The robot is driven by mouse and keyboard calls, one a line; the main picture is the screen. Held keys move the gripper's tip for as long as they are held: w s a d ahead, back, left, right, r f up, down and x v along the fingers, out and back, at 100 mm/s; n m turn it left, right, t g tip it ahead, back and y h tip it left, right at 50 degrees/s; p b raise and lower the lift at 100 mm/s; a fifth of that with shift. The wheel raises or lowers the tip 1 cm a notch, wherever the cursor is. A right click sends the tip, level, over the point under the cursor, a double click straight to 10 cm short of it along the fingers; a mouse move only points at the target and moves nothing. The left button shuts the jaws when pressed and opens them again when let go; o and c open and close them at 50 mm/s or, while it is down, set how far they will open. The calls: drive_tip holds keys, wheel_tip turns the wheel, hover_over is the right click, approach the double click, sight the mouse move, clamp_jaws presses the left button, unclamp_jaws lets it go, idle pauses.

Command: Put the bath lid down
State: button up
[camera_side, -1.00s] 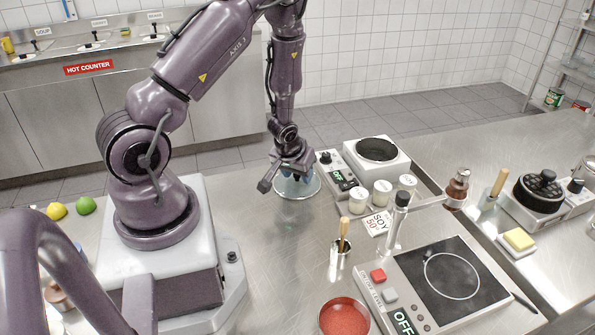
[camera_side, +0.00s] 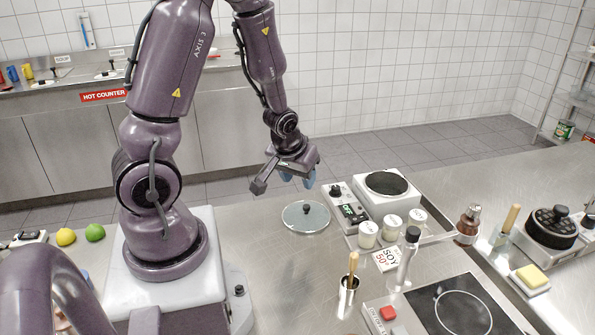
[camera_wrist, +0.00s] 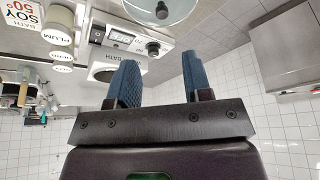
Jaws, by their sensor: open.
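The bath lid (camera_side: 291,221), a round glass disc with a dark knob and a metal rim, lies flat on the steel counter, left of the bath unit. In the wrist view its glass (camera_wrist: 181,12) shows at the top edge. My gripper (camera_side: 296,181) is above and behind the lid, clear of it. Its blue fingers are apart with nothing between them, as the wrist view (camera_wrist: 162,84) also shows.
Several labelled pots (camera_side: 392,227) stand in front of the bath, with a SOY 50° card (camera_side: 386,260) nearby. A bottle (camera_side: 408,257), a metal cup with a wooden handle (camera_side: 348,287) and a hotplate (camera_side: 450,306) stand nearer. Bare counter lies left of the cup.

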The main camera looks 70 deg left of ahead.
drive_tip(key=w+d+r+m+t+h, duration=0.15)
drive_tip(key=d+r+m, duration=0.25)
drive_tip(key=d+r, duration=0.7)
drive_tip(key=s+d+r+m+h, duration=0.1)
drive_tip(key=s+d+r+m, duration=0.1)
drive_tip(key=s+d+r, duration=0.1)
drive_tip(key=s+d+r+m, duration=0.3)
drive_tip(key=s+r, duration=0.2)
drive_tip(key=r, duration=0.3)
drive_tip(key=shift+d+t+h, duration=0.35)
drive_tip(key=shift+t, duration=0.1)
